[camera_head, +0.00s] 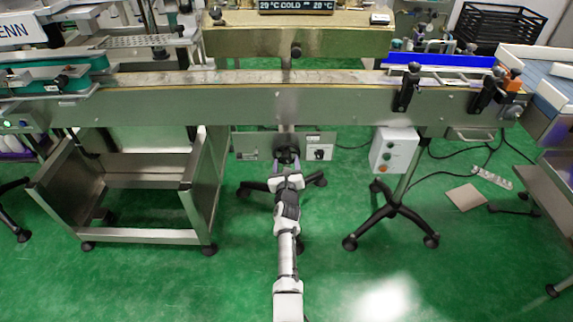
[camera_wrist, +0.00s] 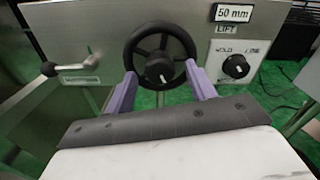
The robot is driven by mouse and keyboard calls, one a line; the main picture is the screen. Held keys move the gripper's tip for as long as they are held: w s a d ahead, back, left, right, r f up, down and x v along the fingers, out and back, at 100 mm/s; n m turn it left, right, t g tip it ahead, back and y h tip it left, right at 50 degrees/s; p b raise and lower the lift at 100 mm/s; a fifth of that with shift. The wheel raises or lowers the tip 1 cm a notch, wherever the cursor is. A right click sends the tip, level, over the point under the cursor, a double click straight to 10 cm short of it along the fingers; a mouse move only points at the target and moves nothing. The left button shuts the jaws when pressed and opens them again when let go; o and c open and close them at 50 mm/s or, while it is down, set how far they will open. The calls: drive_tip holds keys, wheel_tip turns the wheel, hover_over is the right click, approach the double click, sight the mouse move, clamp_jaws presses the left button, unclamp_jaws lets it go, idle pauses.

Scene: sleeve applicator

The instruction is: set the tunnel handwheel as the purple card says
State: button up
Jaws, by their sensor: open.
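The black spoked handwheel (camera_wrist: 160,42) is mounted on the grey panel in the wrist view, with a small white mark on its hub. In the head view the handwheel (camera_head: 287,153) is small and partly covered by my arm. My gripper (camera_wrist: 160,72) is open, its two purple fingers either side of the wheel's lower part. The fingertips are close to the rim; I cannot tell whether they touch it. A "50 mm" plate (camera_wrist: 233,13) sits above the word LIFT at upper right. I cannot make out a purple card in either view.
Right of the wheel is a black selector knob (camera_wrist: 235,66) under small lettering. Left of it is a lever (camera_wrist: 70,67). The tunnel display (camera_head: 296,6) shows "COLD" between temperatures. A control box (camera_head: 394,150) and a steel cart (camera_head: 150,236) flank my arm.

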drive_tip(key=shift+w, duration=0.3)
drive_tip(key=shift+c, duration=0.2)
drive_tip(key=c, duration=0.9)
drive_tip(key=shift+n, duration=0.3)
